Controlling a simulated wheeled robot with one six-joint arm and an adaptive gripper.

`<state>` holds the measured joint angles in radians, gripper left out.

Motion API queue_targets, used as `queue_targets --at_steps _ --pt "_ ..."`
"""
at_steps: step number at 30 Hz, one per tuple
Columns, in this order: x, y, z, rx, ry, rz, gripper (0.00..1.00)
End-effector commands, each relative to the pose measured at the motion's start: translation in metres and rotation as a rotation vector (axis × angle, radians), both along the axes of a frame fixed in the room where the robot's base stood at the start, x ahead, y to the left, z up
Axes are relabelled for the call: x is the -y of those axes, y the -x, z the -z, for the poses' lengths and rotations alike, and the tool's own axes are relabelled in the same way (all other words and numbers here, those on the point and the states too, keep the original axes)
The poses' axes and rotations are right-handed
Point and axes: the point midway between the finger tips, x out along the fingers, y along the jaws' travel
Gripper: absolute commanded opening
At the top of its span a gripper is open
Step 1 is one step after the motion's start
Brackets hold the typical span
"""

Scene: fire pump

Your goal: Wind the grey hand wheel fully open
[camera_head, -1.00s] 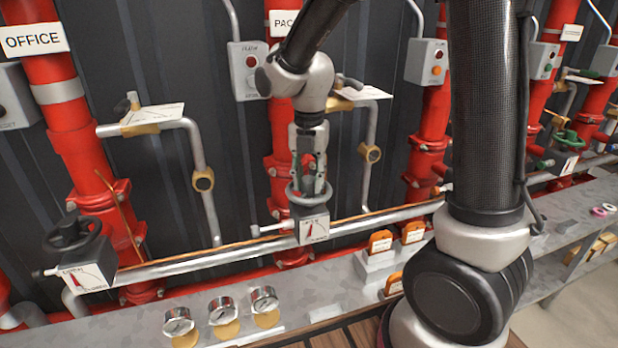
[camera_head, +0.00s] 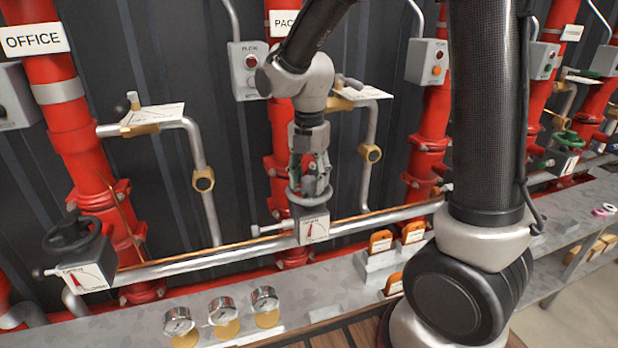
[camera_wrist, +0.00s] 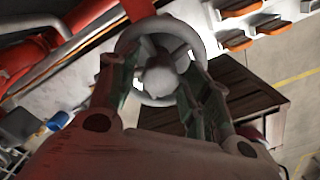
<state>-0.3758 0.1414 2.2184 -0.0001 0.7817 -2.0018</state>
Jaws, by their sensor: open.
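In the wrist view, the wheel's rim (camera_wrist: 160,26) circles a round hub (camera_wrist: 160,76). The two fingers of my gripper (camera_wrist: 158,62) stand on opposite sides of the hub, with their tips at the rim. I cannot tell whether they touch the wheel. The scale's lettering is too small to read surely.
A black hand wheel (camera_head: 72,236) stands at the left and a green one (camera_head: 567,142) at the far right. Red risers (camera_head: 78,130) and grey side pipes (camera_head: 205,200) stand close behind. Gauges (camera_head: 222,311) and orange tags (camera_head: 381,241) lie in front on the grey ledge.

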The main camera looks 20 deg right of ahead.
Motion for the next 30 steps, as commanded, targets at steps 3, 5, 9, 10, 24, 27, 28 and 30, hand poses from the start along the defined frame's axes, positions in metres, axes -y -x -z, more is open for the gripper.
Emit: queue_targets --at_steps 3,5,9,10,24,27,28,30 --pt "0.0001 0.0001 0.0 0.0 0.0 0.205 0.49" --pt "0.0001 0.0001 0.0 0.0 0.0 0.282 0.49" --pt "0.0001 0.0001 0.0 0.0 0.0 0.374 0.49" --pt "0.0001 0.0001 0.0 0.0 0.0 0.392 0.49" --pt "0.0002 0.0004 0.0 0.0 0.0 1.054 0.49" --pt "0.0002 0.0004 0.0 0.0 0.0 1.119 0.49" --pt "0.0002 0.0004 0.0 0.0 0.0 1.155 0.49" --pt "0.0001 0.0005 0.0 0.0 0.0 1.274 0.49"
